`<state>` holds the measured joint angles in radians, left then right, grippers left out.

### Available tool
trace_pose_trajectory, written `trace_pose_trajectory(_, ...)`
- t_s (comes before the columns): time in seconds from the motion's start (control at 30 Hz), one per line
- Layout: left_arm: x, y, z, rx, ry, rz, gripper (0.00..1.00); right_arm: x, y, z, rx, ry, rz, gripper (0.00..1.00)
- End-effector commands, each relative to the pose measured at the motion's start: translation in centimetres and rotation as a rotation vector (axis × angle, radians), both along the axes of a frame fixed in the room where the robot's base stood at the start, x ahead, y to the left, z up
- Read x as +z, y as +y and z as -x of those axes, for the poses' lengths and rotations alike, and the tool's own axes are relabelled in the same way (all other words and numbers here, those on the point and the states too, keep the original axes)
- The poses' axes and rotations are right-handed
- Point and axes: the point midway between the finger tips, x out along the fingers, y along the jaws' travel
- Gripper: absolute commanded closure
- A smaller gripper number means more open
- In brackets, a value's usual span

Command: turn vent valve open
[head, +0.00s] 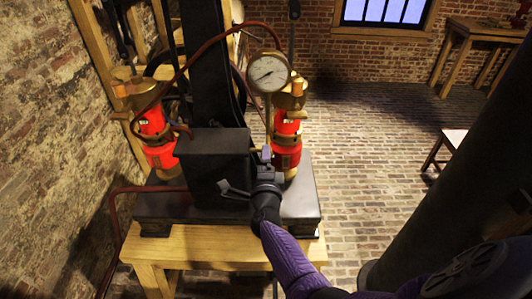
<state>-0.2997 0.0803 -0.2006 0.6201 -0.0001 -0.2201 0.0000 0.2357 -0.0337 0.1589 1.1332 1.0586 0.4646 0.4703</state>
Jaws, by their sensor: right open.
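I cannot pick out the vent valve for certain. Two red jars with brass fittings, the left jar (154,124) and the right jar (287,127), stand upright on a dark base. A dark box (208,152) stands between the jars. My right gripper (249,172) is open, its fingers spread in front of the box's right side, below the right jar. I see nothing between the fingers. It may hide small parts behind it. My left gripper is out of view.
The dark base (300,205) rests on a wooden table (195,245). Reddish hoses loop over the jars, and a tall dark column (205,60) rises behind the box. A brick wall (45,110) is close at left.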

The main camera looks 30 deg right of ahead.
Motion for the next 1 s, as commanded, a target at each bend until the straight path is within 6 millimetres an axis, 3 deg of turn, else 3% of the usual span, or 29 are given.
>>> trace_pose_trajectory(0.1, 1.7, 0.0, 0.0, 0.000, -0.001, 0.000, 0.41, 0.5, 1.4, 2.2, 0.001, 0.003, -0.001, 0.09)
trace_pose_trajectory(0.4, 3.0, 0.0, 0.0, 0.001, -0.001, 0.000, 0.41, 0.1, 3.8, 6.1, 0.000, 0.002, -0.001, 0.09)
trace_pose_trajectory(0.87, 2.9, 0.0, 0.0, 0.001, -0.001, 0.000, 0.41, -0.1, 3.9, 6.3, 0.002, 0.003, 0.001, 0.09)
trace_pose_trajectory(0.93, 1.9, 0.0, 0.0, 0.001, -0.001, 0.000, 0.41, -1.9, 4.4, 6.4, 0.032, 0.041, 0.029, 0.09)
trace_pose_trajectory(0.97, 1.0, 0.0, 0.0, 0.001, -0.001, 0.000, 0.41, -3.5, 4.8, 6.6, 0.060, 0.076, 0.057, 0.09)
trace_pose_trajectory(1.0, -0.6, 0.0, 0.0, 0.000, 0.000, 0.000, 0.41, -6.5, 5.6, 7.0, 0.114, 0.145, 0.110, 0.09)
